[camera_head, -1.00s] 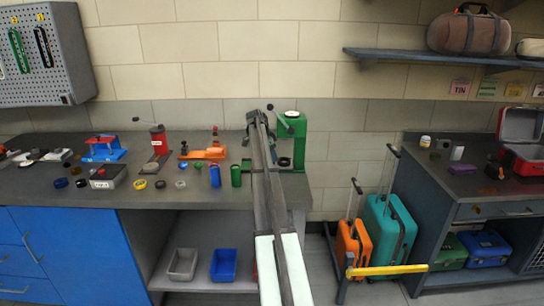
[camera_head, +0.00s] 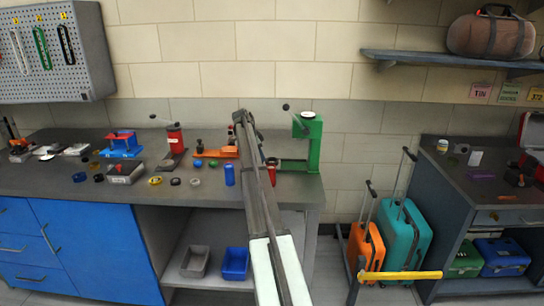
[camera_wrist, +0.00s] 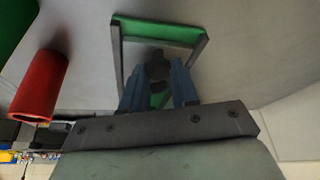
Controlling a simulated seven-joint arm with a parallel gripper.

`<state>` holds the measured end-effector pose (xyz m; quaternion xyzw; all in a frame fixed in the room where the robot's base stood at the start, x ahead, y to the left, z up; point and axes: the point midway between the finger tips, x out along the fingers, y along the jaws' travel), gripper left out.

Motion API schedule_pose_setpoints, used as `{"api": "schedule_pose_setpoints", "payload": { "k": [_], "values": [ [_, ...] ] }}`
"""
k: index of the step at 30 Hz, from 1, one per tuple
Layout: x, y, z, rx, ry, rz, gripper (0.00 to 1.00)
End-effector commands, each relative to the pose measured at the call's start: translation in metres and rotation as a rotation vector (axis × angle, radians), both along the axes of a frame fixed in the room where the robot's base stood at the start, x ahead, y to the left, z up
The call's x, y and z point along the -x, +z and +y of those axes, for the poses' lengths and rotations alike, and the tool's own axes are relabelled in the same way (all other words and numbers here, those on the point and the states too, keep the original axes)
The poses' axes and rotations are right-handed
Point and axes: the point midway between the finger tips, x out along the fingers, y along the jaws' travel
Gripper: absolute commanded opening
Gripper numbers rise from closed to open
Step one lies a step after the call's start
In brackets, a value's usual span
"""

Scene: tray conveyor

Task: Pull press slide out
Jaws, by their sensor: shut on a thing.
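The green press (camera_head: 308,140) stands at the right end of the bench in the head view, with a round white top and a lever at its upper left. In the wrist view its slide shows as a frame with grey side rails and a green crossbar (camera_wrist: 160,32). My gripper (camera_wrist: 158,84) is shut on a dark rounded knob (camera_wrist: 157,62) between the rails. The crossbar lies beyond the knob, and a green patch shows between the fingers. In the head view my arm hides the gripper and the knob.
A red cylinder (camera_wrist: 40,88) stands close left of the gripper in the wrist view; a red one (camera_head: 272,172) also shows beside my arm in the head view. A blue cylinder (camera_head: 229,176) stands left of the arm. Orange (camera_head: 366,246) and teal (camera_head: 404,238) suitcases stand right of the bench.

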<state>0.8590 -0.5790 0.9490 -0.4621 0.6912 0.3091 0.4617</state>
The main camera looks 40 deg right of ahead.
Motion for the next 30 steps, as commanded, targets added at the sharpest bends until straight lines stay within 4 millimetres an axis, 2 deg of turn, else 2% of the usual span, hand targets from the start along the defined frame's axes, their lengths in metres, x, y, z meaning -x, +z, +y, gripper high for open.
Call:
{"api": "schedule_pose_setpoints", "payload": {
  "k": [10,11,18,26,30],
  "values": [
    [-0.0031,0.0002,0.0034,-0.001,-0.002,-0.001,0.00],
    [-0.0031,0.0002,0.0033,-0.001,-0.002,-0.001,0.30],
    [-0.0029,0.0001,0.0031,0.000,-0.001,0.000,0.53],
    [-0.0031,0.0005,0.0030,0.000,-0.001,0.000,0.54],
    [-0.0045,0.0073,0.0055,0.000,-0.001,-0.001,0.54]
  ]
}}
